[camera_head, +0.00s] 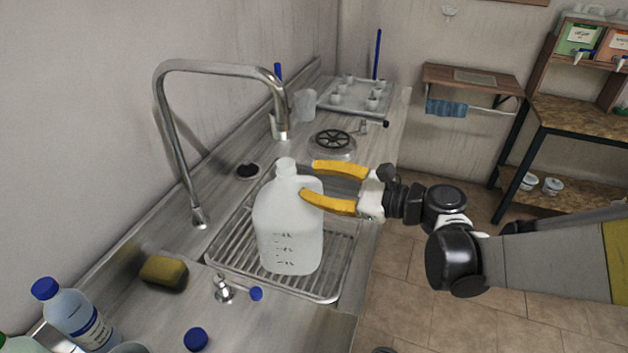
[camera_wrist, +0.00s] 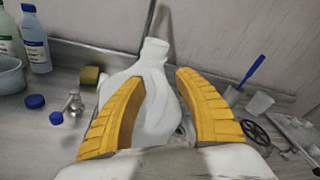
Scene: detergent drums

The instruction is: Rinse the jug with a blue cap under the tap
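The white translucent jug (camera_head: 290,235) stands upright on the ribbed metal drain area (camera_head: 235,247), its neck bare with no cap on it. In the wrist view the jug (camera_wrist: 155,95) shows between the spread fingers (camera_wrist: 155,82); contact cannot be told.
A yellow-green sponge (camera_head: 163,272), a small metal fitting (camera_head: 222,290) and a blue-capped bottle (camera_head: 80,318) are at the left front. Behind are a clear beaker (camera_head: 305,105), a round black-grilled device (camera_head: 332,142) and a tray (camera_head: 330,106) of small cups. Open floor lies right.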

